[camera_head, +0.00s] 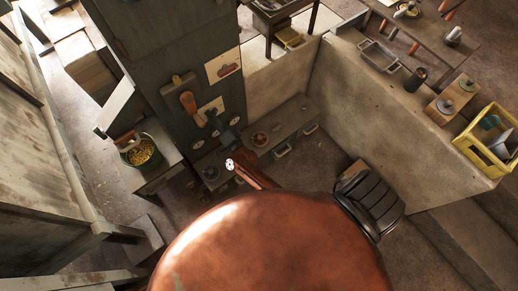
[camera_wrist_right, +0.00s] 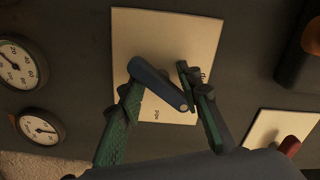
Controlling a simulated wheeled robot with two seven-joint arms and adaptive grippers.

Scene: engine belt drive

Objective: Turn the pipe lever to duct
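The pipe lever, a blue-grey rod (camera_wrist_right: 160,86), stands out in front of a white card (camera_wrist_right: 180,35) with small dark words on the panel. One word looks like "pipe"; the other is partly covered by a finger. The rod slants down to the right, its free end between the two words. My right gripper (camera_wrist_right: 160,88) is open with its green fingers on either side of the rod; I cannot tell whether they touch it. In the head view my right gripper (camera_head: 213,119) is at the dark panel, hiding the lever. My left gripper is not in view.
Round gauges (camera_wrist_right: 17,65) sit left of the card. An orange-brown handle (camera_head: 188,101) juts from the panel near my gripper. A bowl of yellow bits (camera_head: 140,152) stands on a stand at left. A low bench (camera_head: 285,125) is to the right.

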